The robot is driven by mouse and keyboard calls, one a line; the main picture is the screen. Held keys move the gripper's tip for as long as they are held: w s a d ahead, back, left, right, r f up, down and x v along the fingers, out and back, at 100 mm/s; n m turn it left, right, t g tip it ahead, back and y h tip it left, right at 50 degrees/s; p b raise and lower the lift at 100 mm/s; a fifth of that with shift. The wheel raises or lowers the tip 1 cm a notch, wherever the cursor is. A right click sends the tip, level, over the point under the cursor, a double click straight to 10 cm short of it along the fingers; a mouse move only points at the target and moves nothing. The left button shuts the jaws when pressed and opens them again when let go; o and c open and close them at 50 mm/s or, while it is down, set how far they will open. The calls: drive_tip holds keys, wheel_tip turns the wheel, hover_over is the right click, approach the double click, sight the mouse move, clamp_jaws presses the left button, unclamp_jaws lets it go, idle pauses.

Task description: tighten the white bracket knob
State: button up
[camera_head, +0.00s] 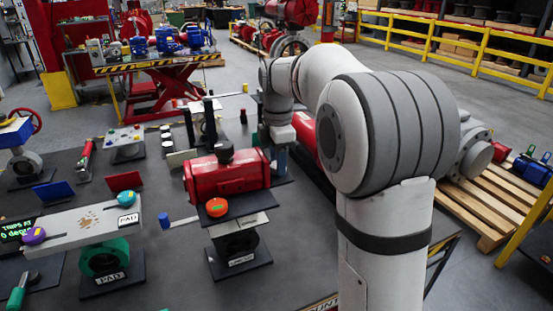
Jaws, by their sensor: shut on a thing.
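My gripper (281,137) is at the end of my arm, low over the dark table, just behind and right of the red actuator (228,175). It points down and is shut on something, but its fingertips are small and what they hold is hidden. A grey-blue upright piece shows just under it. I cannot clearly make out a white bracket knob there. The red actuator has a black cap on top and stands on a dark block with a plate. An orange knob (216,207) sits on the dark plate at its front.
A grey bracket plate (75,225) with teal (126,198) and purple (34,235) knobs is at front left. Black posts (210,118) stand behind the actuator, left of my gripper. A small button box (124,137) is farther left. Bare table lies between these things.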

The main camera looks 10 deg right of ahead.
drive_tip(key=shift+m+p, duration=0.4)
drive_tip(key=shift+m, duration=1.8)
drive_tip(key=o, duration=1)
drive_tip(key=shift+r, duration=0.15)
wheel_tip(320, 180, up, 8)
drive_tip(key=p, duration=0.6)
drive_tip(key=shift+p, duration=0.4)
